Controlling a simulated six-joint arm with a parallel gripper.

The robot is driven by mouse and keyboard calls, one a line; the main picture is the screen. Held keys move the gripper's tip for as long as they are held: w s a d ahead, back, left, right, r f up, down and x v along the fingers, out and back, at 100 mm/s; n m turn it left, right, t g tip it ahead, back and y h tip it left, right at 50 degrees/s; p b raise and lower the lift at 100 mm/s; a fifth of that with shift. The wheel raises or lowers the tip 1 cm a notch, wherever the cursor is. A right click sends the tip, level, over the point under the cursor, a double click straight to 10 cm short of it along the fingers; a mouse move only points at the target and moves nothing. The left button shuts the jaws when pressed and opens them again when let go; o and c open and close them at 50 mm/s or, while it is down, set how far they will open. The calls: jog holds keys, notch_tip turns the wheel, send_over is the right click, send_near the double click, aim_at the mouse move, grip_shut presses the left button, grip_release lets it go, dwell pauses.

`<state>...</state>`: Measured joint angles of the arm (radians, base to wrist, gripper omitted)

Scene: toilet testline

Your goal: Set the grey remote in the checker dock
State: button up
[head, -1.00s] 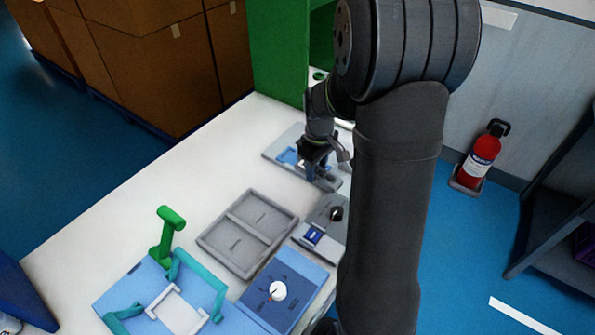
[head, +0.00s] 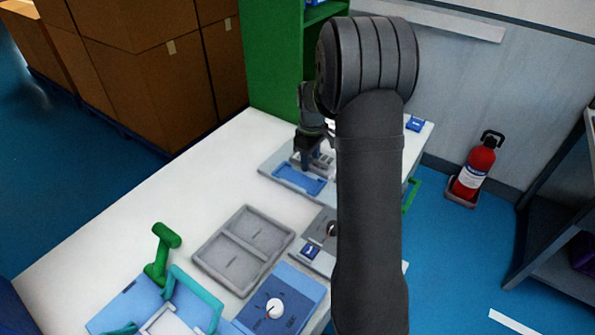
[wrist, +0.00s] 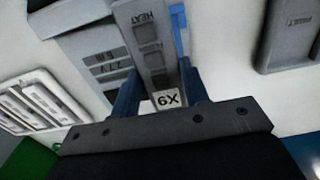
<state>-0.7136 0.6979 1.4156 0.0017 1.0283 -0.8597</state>
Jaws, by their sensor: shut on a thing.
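My gripper (head: 312,162) is over the back part of a light grey station with a blue recess (head: 312,185). I cannot tell for sure that this station is the checker dock. In the wrist view, the two blue fingers (wrist: 160,98) are shut on the grey remote (wrist: 150,40). The remote has dark grey buttons, a "HEAT" marking and a white "6X" label near the fingers. A grey block with dark slots (wrist: 100,62) and a blue strip (wrist: 180,32) lie beside it. Whether the remote touches the station is hidden.
A grey two-part tray (head: 243,250), a blue panel with a white knob (head: 290,300) and a green upright piece (head: 162,250) stand nearer on the white table. A green cabinet (head: 272,60) stands behind. A white slotted rack (wrist: 35,100) shows in the wrist view.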

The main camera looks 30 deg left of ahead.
aim_at(297, 158)
jog(key=a+f, duration=0.1)
jog(key=a, duration=0.1)
jog(key=s+a+f, duration=0.1)
jog(key=a, duration=0.1)
jog(key=shift+f, duration=2.25)
jog(key=shift+f, duration=0.15)
jog(key=o, duration=1)
notch_tip(297, 158, up, 12)
jog(key=shift+r, duration=0.2)
jog(key=shift+f, duration=0.15)
